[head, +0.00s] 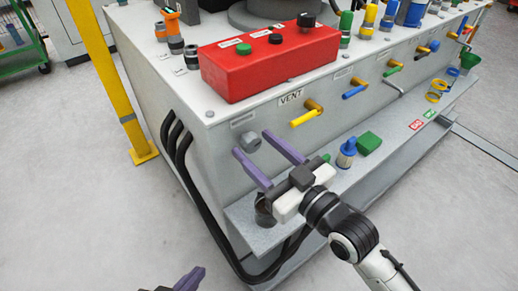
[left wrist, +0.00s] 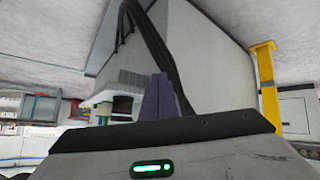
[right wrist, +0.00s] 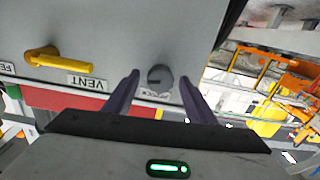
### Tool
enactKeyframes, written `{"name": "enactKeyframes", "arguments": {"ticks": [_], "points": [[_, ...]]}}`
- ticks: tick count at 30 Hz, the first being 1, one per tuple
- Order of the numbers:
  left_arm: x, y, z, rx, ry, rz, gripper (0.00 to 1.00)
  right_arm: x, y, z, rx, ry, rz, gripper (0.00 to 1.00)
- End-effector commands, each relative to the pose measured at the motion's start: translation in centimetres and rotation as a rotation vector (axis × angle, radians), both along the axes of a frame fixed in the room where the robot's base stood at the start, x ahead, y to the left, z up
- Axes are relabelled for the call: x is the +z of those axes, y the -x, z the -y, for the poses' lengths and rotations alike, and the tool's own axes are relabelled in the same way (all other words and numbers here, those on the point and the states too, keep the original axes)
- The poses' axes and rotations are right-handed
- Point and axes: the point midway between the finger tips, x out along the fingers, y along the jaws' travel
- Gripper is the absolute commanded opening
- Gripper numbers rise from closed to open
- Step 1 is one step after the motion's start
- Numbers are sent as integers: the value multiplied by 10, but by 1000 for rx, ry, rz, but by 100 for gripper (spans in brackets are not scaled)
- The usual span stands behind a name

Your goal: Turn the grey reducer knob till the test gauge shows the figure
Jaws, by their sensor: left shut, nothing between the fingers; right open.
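The grey reducer knob (head: 250,141) sits on the side wall of the gantry cabinet, near its left corner. It also shows in the right wrist view (right wrist: 160,78), between the fingers. My right gripper (head: 253,144) is open, its purple fingers pointing at the wall around the knob's position. I cannot tell whether they touch it. My left gripper (head: 196,272) is shut and empty, low at the bottom edge and away from the cabinet. Its joined fingertips show in the left wrist view (left wrist: 160,82). I cannot make out the test gauge or its figure in any view.
A yellow valve lever (head: 305,117) by the VENT label is right of the knob. A red control box (head: 270,62) stands above. Black hoses (head: 185,165) run down the corner. A shelf (head: 395,148) below holds a green block (head: 368,142) and a blue-white fitting (head: 346,154).

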Motion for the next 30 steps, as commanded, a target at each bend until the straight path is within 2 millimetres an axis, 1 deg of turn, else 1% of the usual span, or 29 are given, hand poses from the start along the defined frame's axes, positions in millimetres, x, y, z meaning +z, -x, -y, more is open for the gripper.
{"name": "enactKeyframes", "arguments": {"ticks": [3, 4, 11, 14, 16, 19, 21, 25, 30], "points": [[0, -1, 0, -1, 0, 1, 0, 0, 0, 0, 0, 0, 0, 51], [0, 0, 0, -1, 0, 1, 0, 0, 0, 0, 0, 0, 0, 49], [-1, 1, 1, -1, 0, -3, 0, 0, 0, 0, 0, 0, 0, 10], [0, 2, 1, -2, -1, -6, 0, 1, 0, 0, 0, -6, -5, 10], [6, 2, 0, -1, -3, -3, 0, 3, 0, 0, 0, -30, -24, 10], [18, 3, -2, 1, -10, 5, 0, 6, 0, 0, 0, -101, -77, 10], [21, 6, -4, 0, -20, 2, 0, 6, 0, 0, 0, -161, -122, 10], [18, 12, -6, -9, -41, -20, 0, 4, 0, 0, 0, -256, -189, 10], [12, 12, -8, -13, -52, -29, 0, 0, 0, 0, 0, -298, -216, 10]]}}
